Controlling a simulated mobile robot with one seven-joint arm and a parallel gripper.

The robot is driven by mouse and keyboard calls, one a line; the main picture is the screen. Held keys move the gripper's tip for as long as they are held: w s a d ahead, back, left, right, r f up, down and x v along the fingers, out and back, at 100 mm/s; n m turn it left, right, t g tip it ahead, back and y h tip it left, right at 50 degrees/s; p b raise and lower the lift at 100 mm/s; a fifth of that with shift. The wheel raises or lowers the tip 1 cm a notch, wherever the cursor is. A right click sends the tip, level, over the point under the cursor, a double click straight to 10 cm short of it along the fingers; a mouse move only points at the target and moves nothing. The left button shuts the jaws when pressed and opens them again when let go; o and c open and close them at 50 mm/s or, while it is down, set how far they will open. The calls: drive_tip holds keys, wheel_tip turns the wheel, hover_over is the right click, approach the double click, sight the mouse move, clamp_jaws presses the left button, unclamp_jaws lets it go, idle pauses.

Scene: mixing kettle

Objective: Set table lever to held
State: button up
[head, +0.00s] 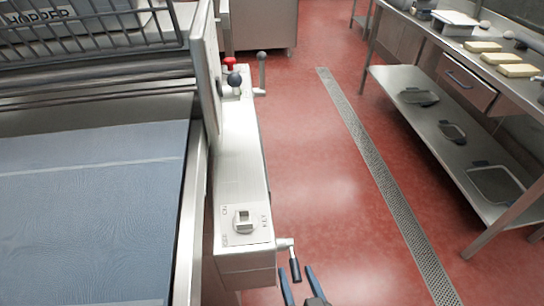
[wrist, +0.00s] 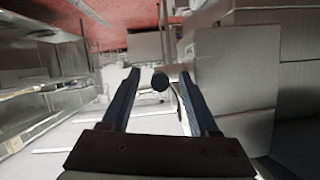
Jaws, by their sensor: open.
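A side lever (head: 295,270) with a pale arm and dark grip sticks out from the right side of the steel control housing, near its front end, in the head view. The grip hangs down. My gripper (head: 296,272) is at the bottom edge with its two blue fingers open on either side of the grip. No label names the table lever.
A blue belt (head: 85,205) lies left. Red floor is free on the right, up to a steel bench (head: 455,130).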

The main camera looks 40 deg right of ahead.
drive_tip(key=shift+p+v, duration=1)
drive_tip(key=shift+v, duration=2.5)
